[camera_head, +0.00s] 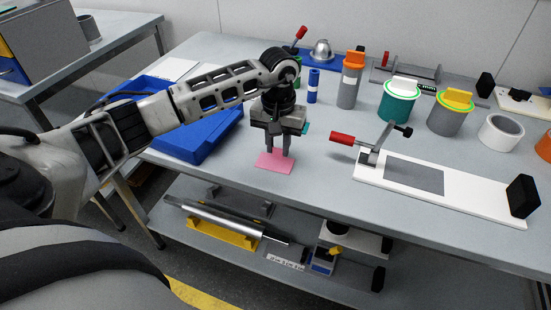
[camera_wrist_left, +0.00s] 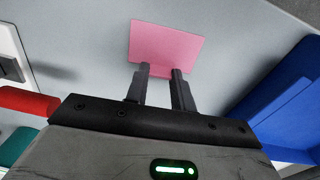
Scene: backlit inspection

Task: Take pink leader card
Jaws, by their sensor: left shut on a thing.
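The pink leader card (camera_head: 276,163) is a flat pink rectangle near the front edge of the table. My left gripper (camera_head: 278,150) comes down from above and is shut on the card. In the left wrist view the pink card (camera_wrist_left: 165,44) extends beyond the fingertips of my left gripper (camera_wrist_left: 163,72), which meet its near edge. I cannot tell whether the card touches the table or is slightly raised. My right gripper is not in view.
A blue tray (camera_head: 190,146) lies left of my gripper. To the right is a white board fixture (camera_head: 465,195) with a red-handled clamp (camera_head: 343,138). Several canisters, including a grey one with an orange lid (camera_head: 348,92), stand behind. The grey table (camera_head: 310,190) is clear around the card.

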